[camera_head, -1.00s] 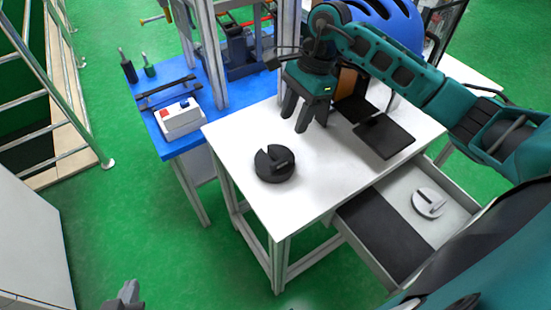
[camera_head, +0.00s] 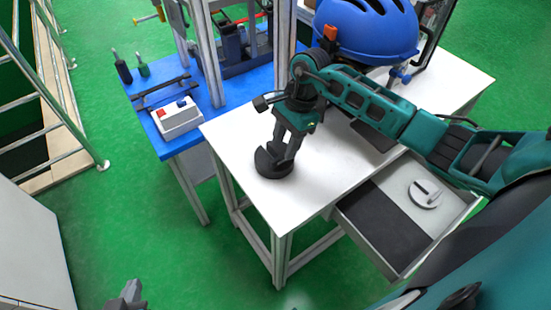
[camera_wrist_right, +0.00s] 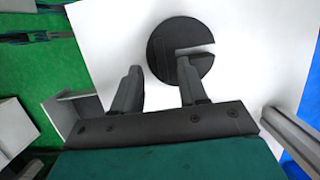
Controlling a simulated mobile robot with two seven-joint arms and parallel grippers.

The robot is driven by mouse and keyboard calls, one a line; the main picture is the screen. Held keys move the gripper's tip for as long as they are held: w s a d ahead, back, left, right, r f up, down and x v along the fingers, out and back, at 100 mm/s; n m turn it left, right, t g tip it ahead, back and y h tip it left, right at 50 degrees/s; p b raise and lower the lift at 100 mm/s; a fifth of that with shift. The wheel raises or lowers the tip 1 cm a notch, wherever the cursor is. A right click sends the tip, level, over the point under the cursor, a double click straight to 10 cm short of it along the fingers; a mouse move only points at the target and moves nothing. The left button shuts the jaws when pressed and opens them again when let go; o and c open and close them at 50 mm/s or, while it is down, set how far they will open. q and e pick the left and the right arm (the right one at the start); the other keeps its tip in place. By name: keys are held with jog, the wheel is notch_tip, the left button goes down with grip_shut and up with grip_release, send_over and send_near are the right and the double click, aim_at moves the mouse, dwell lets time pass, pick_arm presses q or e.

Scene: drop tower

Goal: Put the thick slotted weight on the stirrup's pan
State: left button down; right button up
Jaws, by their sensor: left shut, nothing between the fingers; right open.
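The dark slotted weight (camera_head: 267,168), a thick round disc with a slot, lies flat on the white table. In the right wrist view the weight (camera_wrist_right: 172,30) shows its slot opening to the right. My right gripper (camera_head: 281,152) is open just above the weight. In the wrist view one fingertip of the gripper (camera_wrist_right: 160,72) overlaps the disc and the other is left of its edge; contact cannot be told. My left gripper (camera_head: 126,293) is shut and empty, low at the left, away from the table. I cannot make out the stirrup's pan.
A pale slotted disc (camera_head: 424,194) lies in the open drawer (camera_head: 357,249). A blue helmet (camera_head: 365,30) is at the back of the table. The blue bench (camera_head: 200,95) carries a switch box (camera_head: 177,118) and metal posts. The table's front left is clear.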

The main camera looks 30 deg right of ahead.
aim_at(282, 156)
jog(key=shift+x, duration=1.95)
jog(key=shift+d, duration=0.15)
grip_shut()
jog(key=shift+w+r, duration=0.2)
jog(key=shift+w, duration=0.05)
